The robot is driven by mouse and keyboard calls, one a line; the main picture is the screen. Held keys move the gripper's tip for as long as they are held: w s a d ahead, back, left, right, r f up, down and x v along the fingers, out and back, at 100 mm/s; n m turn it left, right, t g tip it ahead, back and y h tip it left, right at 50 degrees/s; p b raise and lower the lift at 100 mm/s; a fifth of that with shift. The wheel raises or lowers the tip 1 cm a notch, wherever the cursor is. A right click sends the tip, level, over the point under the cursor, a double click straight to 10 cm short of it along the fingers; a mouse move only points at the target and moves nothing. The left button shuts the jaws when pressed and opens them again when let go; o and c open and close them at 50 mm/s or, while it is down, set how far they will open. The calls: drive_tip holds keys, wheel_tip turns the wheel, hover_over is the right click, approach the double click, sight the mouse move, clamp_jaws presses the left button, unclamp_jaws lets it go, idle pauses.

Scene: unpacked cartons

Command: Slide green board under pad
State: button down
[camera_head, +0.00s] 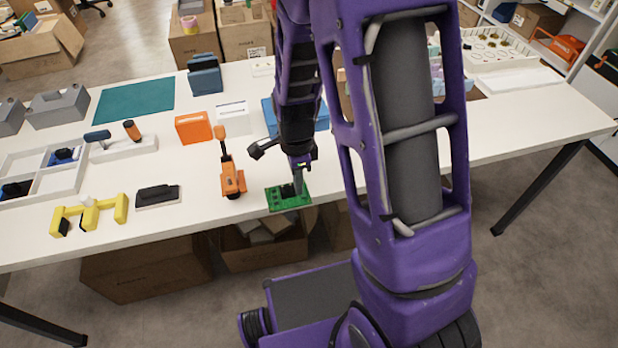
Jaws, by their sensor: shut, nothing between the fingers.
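The green board (275,201), a small circuit board with dark parts on it, lies flat near the front edge of the white table. My gripper (298,186) is shut and empty, pointing down at the board. Its tip looks to be on or just above the board and hides part of it; I cannot tell whether they touch. An orange clamp-like tool (232,180) with an upright handle stands just left of the board, with a gap between them. No pad can be clearly made out; the clamp's pad is too small to see.
Left on the table (350,165) are a black stapler-like block (158,196), a yellow fixture (90,213) and a white divided tray (35,178). Behind are an orange box (194,127), a white box (232,116) and a teal mat (135,101). The table's front edge is close to the board.

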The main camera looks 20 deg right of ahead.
sight(268, 199)
drive_tip(key=a+p, duration=0.1)
drive_tip(key=a, duration=0.6)
drive_tip(key=shift+a+p, duration=0.15)
drive_tip(key=shift+p, duration=0.2)
